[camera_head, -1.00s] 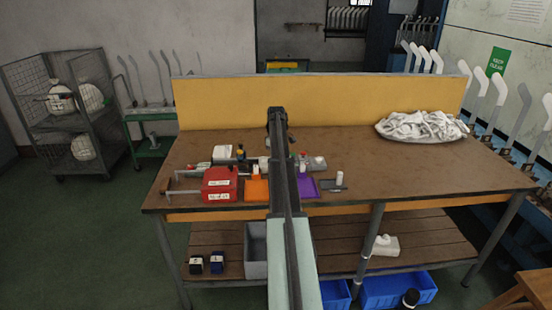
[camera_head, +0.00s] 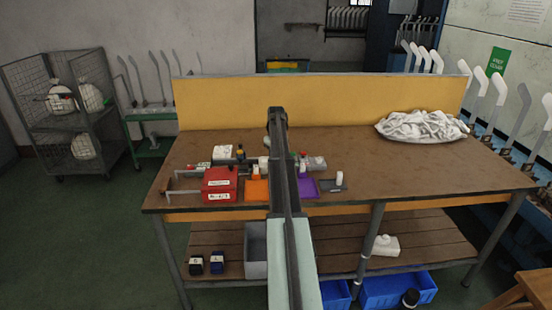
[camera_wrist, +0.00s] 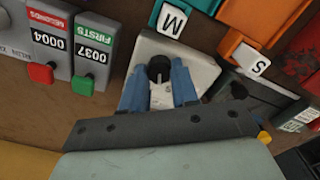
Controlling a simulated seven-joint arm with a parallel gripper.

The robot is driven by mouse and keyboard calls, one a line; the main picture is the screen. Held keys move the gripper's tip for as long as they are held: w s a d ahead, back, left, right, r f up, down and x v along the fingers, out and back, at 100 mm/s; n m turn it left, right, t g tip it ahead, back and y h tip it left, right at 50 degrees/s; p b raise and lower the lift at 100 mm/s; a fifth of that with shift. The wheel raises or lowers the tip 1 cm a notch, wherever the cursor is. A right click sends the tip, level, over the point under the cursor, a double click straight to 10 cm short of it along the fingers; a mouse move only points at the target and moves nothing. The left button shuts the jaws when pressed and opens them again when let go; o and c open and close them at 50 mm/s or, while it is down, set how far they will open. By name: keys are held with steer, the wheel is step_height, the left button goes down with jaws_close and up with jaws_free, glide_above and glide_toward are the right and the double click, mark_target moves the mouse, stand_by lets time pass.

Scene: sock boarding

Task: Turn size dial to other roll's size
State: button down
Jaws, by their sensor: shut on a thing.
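The size dial is a black knob (camera_wrist: 159,66) on a pale grey block (camera_wrist: 203,65), seen in the wrist view. A small light line shows on the knob's lower part. My gripper (camera_wrist: 160,84) has its two blue fingers on either side of the knob and is shut on it. Above it in the wrist view are a white block marked M (camera_wrist: 172,20) at a teal tray (camera_wrist: 199,5) and a white block marked S (camera_wrist: 249,62) at an orange tray (camera_wrist: 235,42). In the head view my arm hides the dial and fingertips.
Two grey counters stand left in the wrist view: SECONDS 0004 (camera_wrist: 48,40) with a red button and FIRSTS 0037 (camera_wrist: 94,45) with a green one. The bench also holds a red box (camera_head: 220,184), a purple tray (camera_head: 308,189) and a white cloth pile (camera_head: 422,125). The bench's right front (camera_head: 430,170) is clear.

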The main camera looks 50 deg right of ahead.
steer(key=m, duration=0.6)
steer(key=shift+m, duration=0.3)
steer(key=m, duration=0.6)
steer(key=shift+m, duration=0.3)
steer(key=c, duration=0.9)
jaws_free()
steer(key=shift+o, duration=0.2)
step_height(320, 180, up, 14)
steer(key=shift+f, duration=0.1)
